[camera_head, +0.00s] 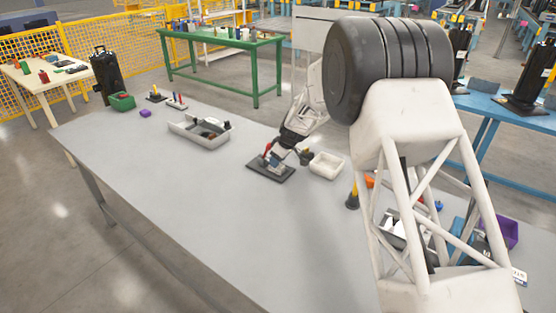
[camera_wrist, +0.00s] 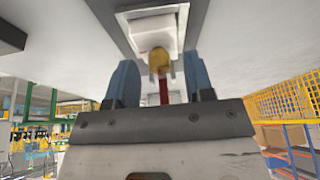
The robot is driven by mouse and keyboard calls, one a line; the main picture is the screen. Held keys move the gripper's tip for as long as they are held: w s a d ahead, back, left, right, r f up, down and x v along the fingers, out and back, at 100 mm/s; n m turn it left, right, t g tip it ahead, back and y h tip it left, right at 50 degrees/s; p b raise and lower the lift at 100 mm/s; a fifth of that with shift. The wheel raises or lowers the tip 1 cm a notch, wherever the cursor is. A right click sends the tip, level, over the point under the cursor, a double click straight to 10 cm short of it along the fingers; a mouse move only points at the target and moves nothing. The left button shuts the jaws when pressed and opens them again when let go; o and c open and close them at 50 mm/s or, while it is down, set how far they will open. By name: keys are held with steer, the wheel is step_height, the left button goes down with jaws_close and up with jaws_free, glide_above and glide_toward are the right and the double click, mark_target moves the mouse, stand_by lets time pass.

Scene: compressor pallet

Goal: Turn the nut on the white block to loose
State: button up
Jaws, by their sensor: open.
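In the wrist view, a white block (camera_wrist: 150,30) sits on a dark base plate (camera_wrist: 208,12). A yellow, brass-like nut (camera_wrist: 158,60) is at the block's near face, with a red rod (camera_wrist: 163,90) extending from it toward my gripper. My gripper (camera_wrist: 160,78) has two blue fingers, spread apart on either side of the nut and rod, with visible gaps. In the head view, my gripper (camera_head: 272,158) is low over the dark base plate (camera_head: 259,171) on the grey table. The block and nut are too small or hidden to make out there.
On the grey table (camera_head: 150,190), a white bin (camera_head: 327,165) stands right of the plate and a grey tray with parts (camera_head: 185,131) stands to the left. A yellow-and-black tool (camera_head: 353,195) stands at right. The table's front left is clear.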

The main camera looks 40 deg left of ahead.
steer(key=shift+c, duration=0.5)
jaws_close()
steer(key=n, duration=0.2)
steer(key=n+g, duration=0.1)
steer(key=n, duration=0.1)
steer(key=shift+w+g, duration=0.15)
steer(key=shift+g, duration=0.15)
steer(key=n, duration=0.2)
steer(key=n+g+h, duration=0.1)
steer(key=n, duration=0.1)
steer(key=shift+a+f+n+h, duration=0.1)
steer(key=shift+n+h, duration=0.2)
steer(key=shift+n, duration=0.1)
steer(key=shift+g, duration=0.3)
